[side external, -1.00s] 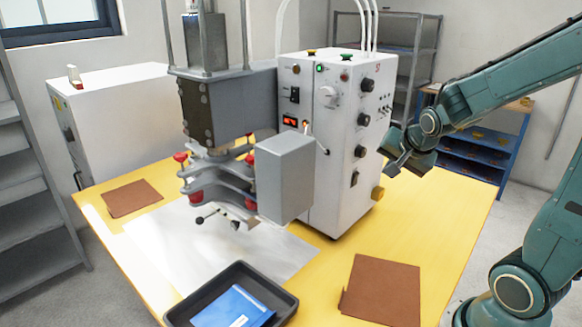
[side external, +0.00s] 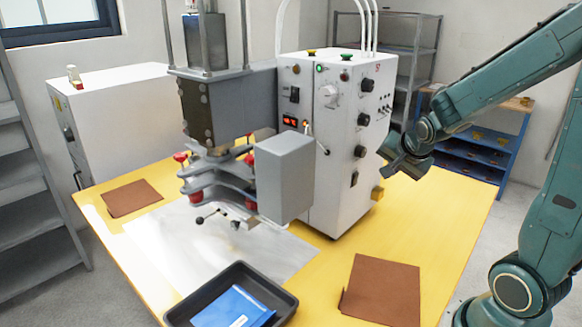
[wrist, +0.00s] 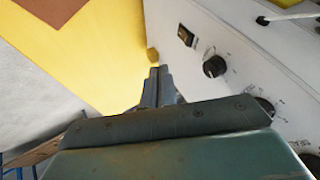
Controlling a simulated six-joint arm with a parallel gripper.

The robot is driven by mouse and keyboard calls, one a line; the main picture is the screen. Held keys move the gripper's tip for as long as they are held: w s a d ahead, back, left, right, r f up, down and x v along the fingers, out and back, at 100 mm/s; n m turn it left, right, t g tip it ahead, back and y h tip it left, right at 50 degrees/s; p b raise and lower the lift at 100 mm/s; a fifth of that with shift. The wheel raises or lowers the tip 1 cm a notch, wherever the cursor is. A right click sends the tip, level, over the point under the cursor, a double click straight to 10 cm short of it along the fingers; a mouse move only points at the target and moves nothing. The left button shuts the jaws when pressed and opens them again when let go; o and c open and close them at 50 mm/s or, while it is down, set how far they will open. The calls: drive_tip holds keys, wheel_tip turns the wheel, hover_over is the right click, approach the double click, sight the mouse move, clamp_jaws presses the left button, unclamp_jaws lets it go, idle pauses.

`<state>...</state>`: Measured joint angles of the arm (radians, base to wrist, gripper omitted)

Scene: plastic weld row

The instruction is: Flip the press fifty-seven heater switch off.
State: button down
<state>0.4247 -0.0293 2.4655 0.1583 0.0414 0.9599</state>
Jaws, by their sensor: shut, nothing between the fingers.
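The press's white control cabinet (side external: 335,150) stands on the yellow table. A black rocker switch (side external: 354,178) sits low on its right face; it also shows in the wrist view (wrist: 186,36). Another dark switch (side external: 295,95) is on the front face. I cannot read the labels, so I cannot tell which one is the heater switch, nor its position. My gripper (side external: 387,152) is beside the cabinet's right face, above the table. In the wrist view my gripper (wrist: 158,72) is shut and empty, apart from the rocker switch, which is up and to the right.
Black knobs (wrist: 214,66) are on the same face near my fingers. A grey box (side external: 285,178) and the press head (side external: 215,105) stand left of the cabinet. A black tray (side external: 285,305) and a brown mat (side external: 385,290) lie in front. The table's right part is clear.

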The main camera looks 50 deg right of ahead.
sight(358, 179)
drive_tip(key=w+d+f, duration=0.3)
drive_tip(key=w+f, duration=0.3)
drive_tip(key=w, duration=0.2)
drive_tip(key=shift+w+d+f, duration=0.15)
drive_tip(key=shift+d+f, duration=0.1)
idle(0.4)
idle(0.4)
drive_tip(key=shift+w+r, duration=0.1)
drive_tip(key=shift+w, duration=0.2)
drive_tip(key=shift+r, duration=0.15)
drive_tip(key=shift+r, duration=0.7)
drive_tip(key=shift+s, duration=0.1)
